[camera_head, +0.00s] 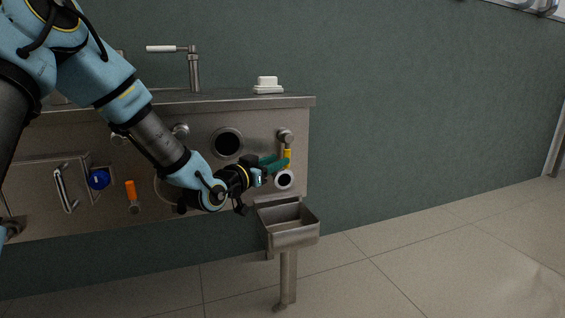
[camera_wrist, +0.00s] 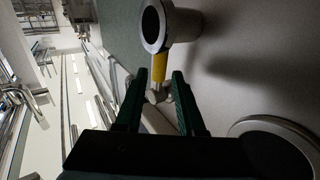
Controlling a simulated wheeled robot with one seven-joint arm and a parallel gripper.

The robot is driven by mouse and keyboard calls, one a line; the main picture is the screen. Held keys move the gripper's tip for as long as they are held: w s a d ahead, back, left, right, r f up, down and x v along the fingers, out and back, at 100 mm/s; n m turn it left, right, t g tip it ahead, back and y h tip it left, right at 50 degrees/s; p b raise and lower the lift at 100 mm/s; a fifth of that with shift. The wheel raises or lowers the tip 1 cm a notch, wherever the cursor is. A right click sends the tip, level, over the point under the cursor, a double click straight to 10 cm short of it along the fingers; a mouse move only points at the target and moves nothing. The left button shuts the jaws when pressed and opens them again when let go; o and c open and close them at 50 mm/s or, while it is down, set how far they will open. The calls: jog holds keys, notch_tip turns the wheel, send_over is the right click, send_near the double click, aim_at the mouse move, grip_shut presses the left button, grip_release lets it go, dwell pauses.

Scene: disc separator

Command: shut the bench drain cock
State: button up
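A cock with a yellow lever (camera_head: 288,155) is on the right end of the steel bench front. It has a metal fitting (camera_head: 285,135) above and a round open-ended spout (camera_head: 285,179) below. In the wrist view, the yellow lever (camera_wrist: 158,67) lies between the dark-ended spout (camera_wrist: 154,27) and a metal end (camera_wrist: 158,93). My gripper (camera_head: 286,161) is at the lever, reaching in from the left. In the wrist view, my gripper (camera_wrist: 159,76) has its two green fingers apart, one on each side of the lever, with gaps visible. Whether either finger touches it I cannot tell.
A steel trough (camera_head: 292,238) on a post stands below the spout. A round dark port (camera_head: 227,143) is left of the cock. An orange handle (camera_head: 131,190) and a blue knob (camera_head: 98,179) are farther left. A soap dish (camera_head: 268,89) and tap (camera_head: 193,70) are on top. Floor at right is clear.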

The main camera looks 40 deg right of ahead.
aim_at(287, 151)
jog(key=shift+x, duration=1.8)
grip_shut()
